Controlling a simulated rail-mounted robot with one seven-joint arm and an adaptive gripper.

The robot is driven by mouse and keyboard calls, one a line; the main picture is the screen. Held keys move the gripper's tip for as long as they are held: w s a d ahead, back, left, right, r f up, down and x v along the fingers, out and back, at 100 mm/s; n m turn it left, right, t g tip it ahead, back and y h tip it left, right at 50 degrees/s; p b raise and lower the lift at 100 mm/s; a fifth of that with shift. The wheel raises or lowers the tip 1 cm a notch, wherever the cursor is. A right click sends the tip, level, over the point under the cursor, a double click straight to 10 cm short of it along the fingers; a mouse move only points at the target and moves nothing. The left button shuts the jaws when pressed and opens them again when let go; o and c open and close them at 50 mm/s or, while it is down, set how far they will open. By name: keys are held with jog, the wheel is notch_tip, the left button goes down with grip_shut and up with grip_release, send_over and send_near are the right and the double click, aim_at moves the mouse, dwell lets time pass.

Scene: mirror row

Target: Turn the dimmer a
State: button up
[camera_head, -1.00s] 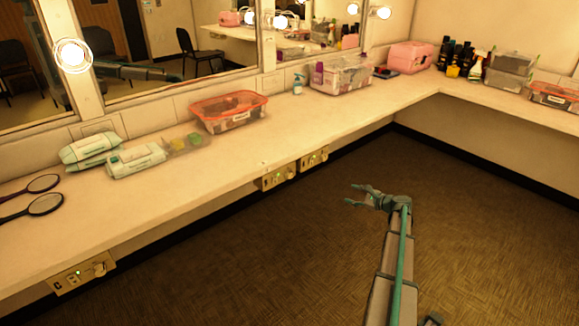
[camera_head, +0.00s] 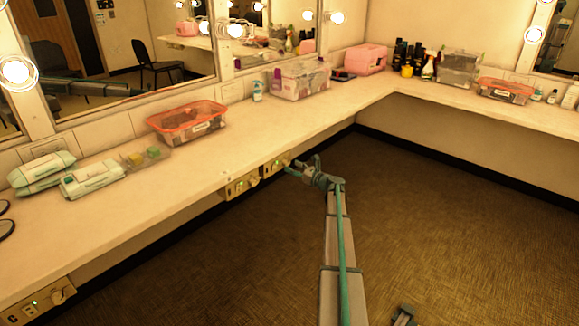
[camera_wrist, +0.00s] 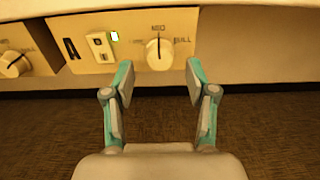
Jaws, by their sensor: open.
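A dimmer panel (camera_wrist: 130,42) on the counter's front edge fills the top of the wrist view. It carries a round white dimmer knob (camera_wrist: 160,54) whose pointer stands nearly upright, near the MED mark, with FULL marked to the right. A second dimmer knob (camera_wrist: 14,64) sits on the neighbouring panel at the left. In the head view my gripper (camera_head: 304,166) is just right of the paired panels (camera_head: 277,166).
The counter (camera_head: 200,172) overhangs the panels. On it are an orange-rimmed bin (camera_head: 187,122), wipes packs (camera_head: 92,179) and a clear box (camera_head: 300,78). Another panel (camera_head: 40,306) is at the lower left. The floor (camera_head: 440,220) beside my arm is clear.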

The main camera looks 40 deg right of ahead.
aim_at(286, 163)
jog(key=shift+w+a, duration=0.15)
jog(key=shift+w, duration=0.55)
jog(key=shift+w+a, duration=0.1)
jog(key=shift+w, duration=0.55)
jog(key=shift+c, duration=0.2)
grip_shut()
